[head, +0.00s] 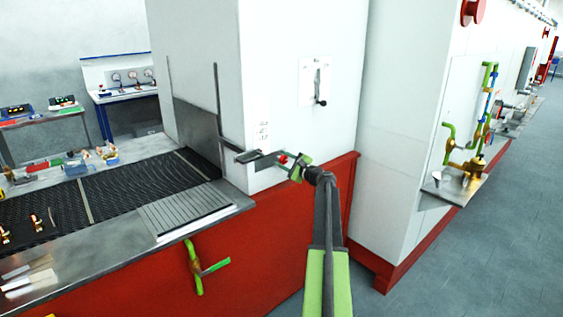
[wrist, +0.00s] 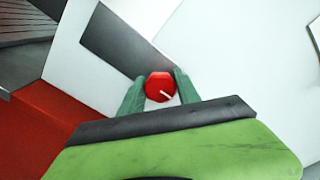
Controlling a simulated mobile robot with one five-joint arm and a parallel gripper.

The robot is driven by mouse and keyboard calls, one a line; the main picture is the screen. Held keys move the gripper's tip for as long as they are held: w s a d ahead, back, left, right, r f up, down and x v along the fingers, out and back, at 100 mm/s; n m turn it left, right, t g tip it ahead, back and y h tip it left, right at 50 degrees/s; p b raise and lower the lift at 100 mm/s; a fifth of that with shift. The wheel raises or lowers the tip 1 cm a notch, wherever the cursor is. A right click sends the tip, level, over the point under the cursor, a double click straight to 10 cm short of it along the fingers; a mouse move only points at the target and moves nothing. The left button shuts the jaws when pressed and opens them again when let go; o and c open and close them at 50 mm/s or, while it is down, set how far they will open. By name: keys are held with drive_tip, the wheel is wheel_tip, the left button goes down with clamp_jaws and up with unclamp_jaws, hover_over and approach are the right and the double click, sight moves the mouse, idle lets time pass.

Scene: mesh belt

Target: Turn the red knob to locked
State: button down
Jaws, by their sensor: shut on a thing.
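The red knob (head: 283,159) is on the white machine housing, near its lower front edge. In the wrist view the knob (wrist: 159,86) is a red disc with a white pointer mark aimed toward the lower right. My gripper (head: 290,164) reaches it from the right in the head view. Its two green fingers (wrist: 158,94) stand on either side of the knob and are shut on it. Any lettering for the locked position cannot be read.
The white housing (head: 290,70) carries a lever plate (head: 315,82) above the knob. A dark mesh belt (head: 140,190) runs into the housing at left. A green valve handle (head: 200,267) sticks out from the red base. Grey floor (head: 470,240) is clear at right.

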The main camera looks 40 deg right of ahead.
drive_tip(key=shift+d+m, duration=0.1)
drive_tip(key=shift+m, duration=0.2)
drive_tip(key=c, duration=0.9)
unclamp_jaws()
drive_tip(key=shift+s, duration=0.1)
drive_tip(key=shift+o, duration=0.2)
drive_tip(key=s+a, duration=0.1)
drive_tip(key=s, duration=1.6)
drive_tip(key=shift+s+a, duration=0.15)
drive_tip(key=shift+a, duration=0.05)
